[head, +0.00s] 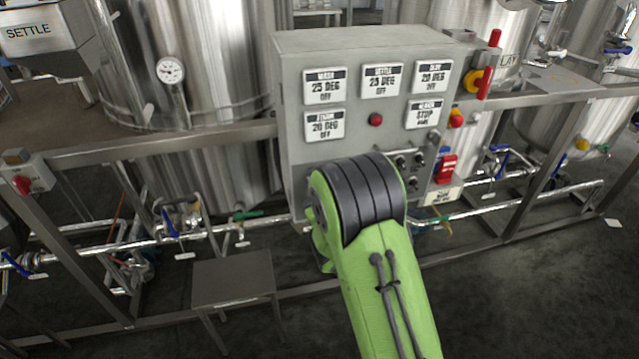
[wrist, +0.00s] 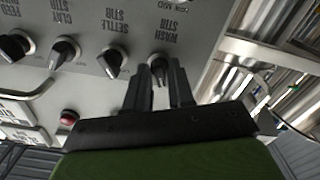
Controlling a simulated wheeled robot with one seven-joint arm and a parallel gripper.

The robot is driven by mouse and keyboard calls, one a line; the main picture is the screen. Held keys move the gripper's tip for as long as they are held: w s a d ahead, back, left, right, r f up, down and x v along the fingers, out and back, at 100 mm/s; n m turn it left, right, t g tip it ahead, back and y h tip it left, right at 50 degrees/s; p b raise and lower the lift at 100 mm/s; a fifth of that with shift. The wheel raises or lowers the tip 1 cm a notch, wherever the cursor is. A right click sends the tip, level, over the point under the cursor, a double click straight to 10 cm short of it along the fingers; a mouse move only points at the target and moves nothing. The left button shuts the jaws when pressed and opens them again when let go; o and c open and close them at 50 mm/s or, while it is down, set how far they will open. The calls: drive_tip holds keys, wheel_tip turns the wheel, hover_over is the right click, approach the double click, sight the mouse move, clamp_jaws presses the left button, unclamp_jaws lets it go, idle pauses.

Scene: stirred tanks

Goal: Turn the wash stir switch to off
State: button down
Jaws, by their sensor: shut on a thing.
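The grey control box (head: 291,130) stands in the middle of the head view, with several small plates on its face. In the wrist view its panel appears upside down, with a row of black stir knobs. The wash stir switch (wrist: 158,63), under the "WASH STIR" label, is between the fingertips of my gripper (wrist: 161,68), which is shut on it. The fingers partly cover the knob, and I cannot tell its exact setting. The settle stir knob (wrist: 111,62) is just to its left. In the head view my arm hides the gripper and the wash stir switch.
The clay stir knob (wrist: 65,51) and feed stir knob (wrist: 15,45) are further left. A red button (wrist: 68,117) and a metal handle (wrist: 28,92) also stand on the panel. A red-handled switch (head: 483,75) is on the box's right side. Steel tanks (head: 215,60) stand behind.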

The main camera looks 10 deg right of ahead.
drive_tip(key=shift+n, duration=0.7)
drive_tip(key=c, duration=1.2)
unclamp_jaws()
